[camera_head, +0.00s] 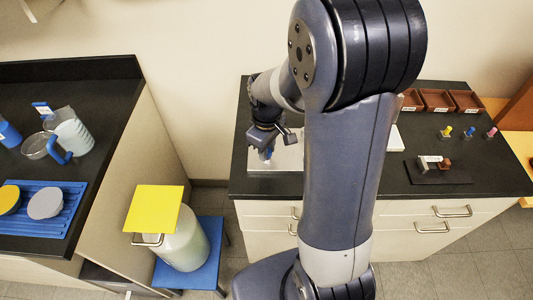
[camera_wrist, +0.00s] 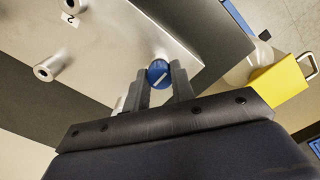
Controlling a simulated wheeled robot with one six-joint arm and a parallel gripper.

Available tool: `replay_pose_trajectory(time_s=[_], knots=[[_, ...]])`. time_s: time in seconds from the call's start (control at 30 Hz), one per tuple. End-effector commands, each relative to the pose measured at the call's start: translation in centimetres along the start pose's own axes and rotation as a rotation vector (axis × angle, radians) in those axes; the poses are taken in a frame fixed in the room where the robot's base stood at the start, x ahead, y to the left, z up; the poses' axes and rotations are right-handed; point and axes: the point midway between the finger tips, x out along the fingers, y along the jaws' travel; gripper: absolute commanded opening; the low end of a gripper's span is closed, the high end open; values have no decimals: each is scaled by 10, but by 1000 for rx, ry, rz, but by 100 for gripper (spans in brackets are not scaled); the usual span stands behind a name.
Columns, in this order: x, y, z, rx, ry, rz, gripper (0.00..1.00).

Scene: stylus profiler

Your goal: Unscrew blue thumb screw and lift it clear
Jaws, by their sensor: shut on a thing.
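The blue thumb screw (camera_wrist: 157,73) has a round head with a white bar mark. It shows between the fingertips of my gripper (camera_wrist: 160,85) in the wrist view, and the jaws are shut on it. It is over or at the edge of the light metal plate (camera_wrist: 115,55); I cannot tell whether it is still in its hole. In the head view my gripper (camera_head: 264,140) points down over the left part of the dark bench, with a bit of blue (camera_head: 268,154) at its tips. My arm hides much of the plate there.
The plate carries metal posts (camera_wrist: 48,72) and a label "2" (camera_wrist: 70,20). In the head view, yellow, blue and pink knobbed pieces (camera_head: 468,130) and brown trays (camera_head: 437,99) are at right. A yellow board (camera_head: 153,208) lies on a jug beside the bench.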

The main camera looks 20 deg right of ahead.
Motion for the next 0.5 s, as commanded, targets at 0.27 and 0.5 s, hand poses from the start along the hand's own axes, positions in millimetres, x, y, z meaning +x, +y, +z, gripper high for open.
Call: replay_pose_trajectory(time_s=[0.27,0.5], knots=[[-2,0,0,0,1,1,0],[-6,0,0,0,2,2,0]])
